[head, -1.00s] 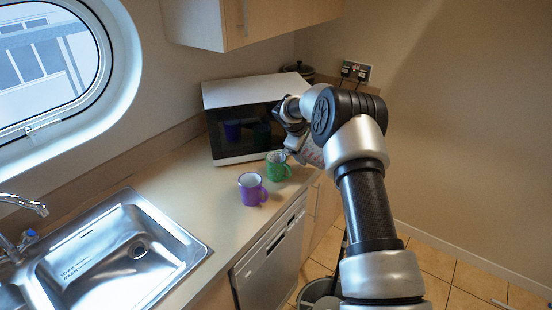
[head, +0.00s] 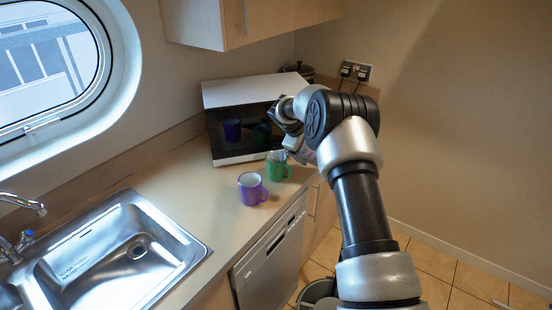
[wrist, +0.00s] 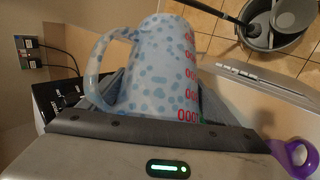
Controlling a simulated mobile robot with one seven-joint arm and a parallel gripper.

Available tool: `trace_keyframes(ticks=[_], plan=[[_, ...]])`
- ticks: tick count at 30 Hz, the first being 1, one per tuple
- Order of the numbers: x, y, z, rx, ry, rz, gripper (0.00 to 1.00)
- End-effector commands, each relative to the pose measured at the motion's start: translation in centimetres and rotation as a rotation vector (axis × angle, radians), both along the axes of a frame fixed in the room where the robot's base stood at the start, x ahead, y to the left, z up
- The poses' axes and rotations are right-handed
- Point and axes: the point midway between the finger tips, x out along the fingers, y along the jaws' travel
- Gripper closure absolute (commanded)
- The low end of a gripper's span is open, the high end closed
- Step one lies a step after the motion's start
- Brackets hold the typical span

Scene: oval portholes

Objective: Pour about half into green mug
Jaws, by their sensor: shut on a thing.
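My gripper (head: 292,128) is shut on a pale jug (wrist: 155,70) with blue spots, a loop handle and red marks, which fills the middle of the wrist view. The jug is tilted beside the green mug (head: 278,172), and in the head view my gripper and arm hide most of it. The green mug stands upright on the counter in front of the microwave. A greyish patch shows at its top; I cannot tell if this is the jug's lip or contents. The liquid level is not visible.
A purple mug (head: 250,190) stands just left of and nearer than the green mug; part of it shows in the wrist view (wrist: 297,155). The microwave (head: 232,146) is behind. A sink (head: 192,240) lies left. A grey bucket (wrist: 285,30) is on the floor.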

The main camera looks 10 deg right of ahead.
Motion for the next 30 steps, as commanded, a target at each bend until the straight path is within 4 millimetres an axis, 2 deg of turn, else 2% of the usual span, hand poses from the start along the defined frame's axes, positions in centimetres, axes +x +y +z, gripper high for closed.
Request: trace_keyframes(ticks=[30], plan=[[0.12,0.11,0.02,-0.057,0.011,0.000,0.69]])
